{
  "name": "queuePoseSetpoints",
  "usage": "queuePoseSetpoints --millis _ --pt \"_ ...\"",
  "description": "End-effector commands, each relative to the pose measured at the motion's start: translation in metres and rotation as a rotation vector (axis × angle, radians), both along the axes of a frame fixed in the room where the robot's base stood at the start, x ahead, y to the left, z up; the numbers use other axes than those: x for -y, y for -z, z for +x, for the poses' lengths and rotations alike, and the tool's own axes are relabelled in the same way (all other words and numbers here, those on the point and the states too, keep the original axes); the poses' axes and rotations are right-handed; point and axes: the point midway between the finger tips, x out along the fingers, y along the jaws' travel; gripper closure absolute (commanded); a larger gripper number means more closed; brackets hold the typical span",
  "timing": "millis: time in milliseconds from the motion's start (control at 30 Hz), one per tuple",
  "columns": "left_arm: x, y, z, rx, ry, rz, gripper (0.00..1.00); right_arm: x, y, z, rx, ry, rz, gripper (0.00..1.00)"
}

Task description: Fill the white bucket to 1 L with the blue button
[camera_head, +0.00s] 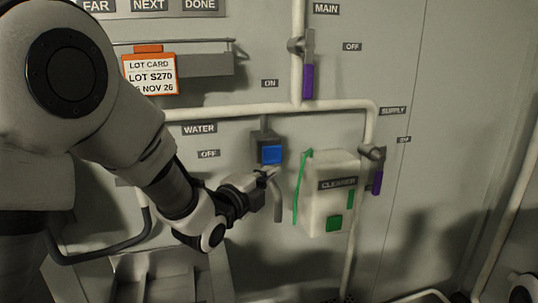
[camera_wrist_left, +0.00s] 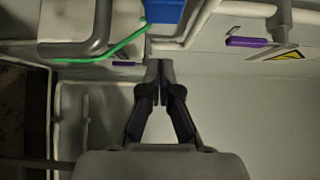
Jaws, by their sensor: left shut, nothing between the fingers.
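The blue button (camera_head: 271,154) sits on a dark box on the wall, under a pipe. It also shows at the top edge of the left wrist view (camera_wrist_left: 165,10). My left gripper (camera_head: 266,174) is shut and empty. Its tips are just below the button in the head view; I cannot tell whether they touch it. In the left wrist view the closed fingertips (camera_wrist_left: 159,68) point up toward the blue button. A grey spout (camera_head: 278,203) hangs below the button box. I cannot make out the white bucket in either view, nor any water level.
Purple valve handles (camera_head: 308,82) (camera_head: 377,183) hang from pipes. A lot card (camera_head: 150,75) hangs at upper left. A grey bin-like shape (camera_head: 165,272) is below my left arm.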

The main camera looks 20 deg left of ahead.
Motion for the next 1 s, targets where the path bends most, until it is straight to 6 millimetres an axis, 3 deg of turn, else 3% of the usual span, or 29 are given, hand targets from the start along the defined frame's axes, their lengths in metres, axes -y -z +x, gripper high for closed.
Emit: queuePoseSetpoints --millis 33,167,333,767,1000 --pt "0.002 -0.005 0.011 -0.002 0.0 0.001 1.0 0.0 -0.011 0.0 0.0 0.0 0.0 0.6" --pt "0.008 -0.005 0.039 -0.002 0.0 -0.001 1.0 0.0 -0.024 0.0 0.0 0.0 0.0 0.6" --pt "-0.009 -0.004 0.063 -0.002 -0.002 -0.004 1.0 0.0 -0.04 0.0 0.0 0.0 0.0 0.6" --pt "-0.015 0.0 0.072 0.0 -0.001 -0.001 1.0 0.0 -0.042 0.0 0.0 0.0 0.0 0.6" --pt "-0.027 0.003 0.089 0.003 -0.002 -0.003 1.0 0.0 -0.025 0.0 0.0 0.0 0.0 0.6"
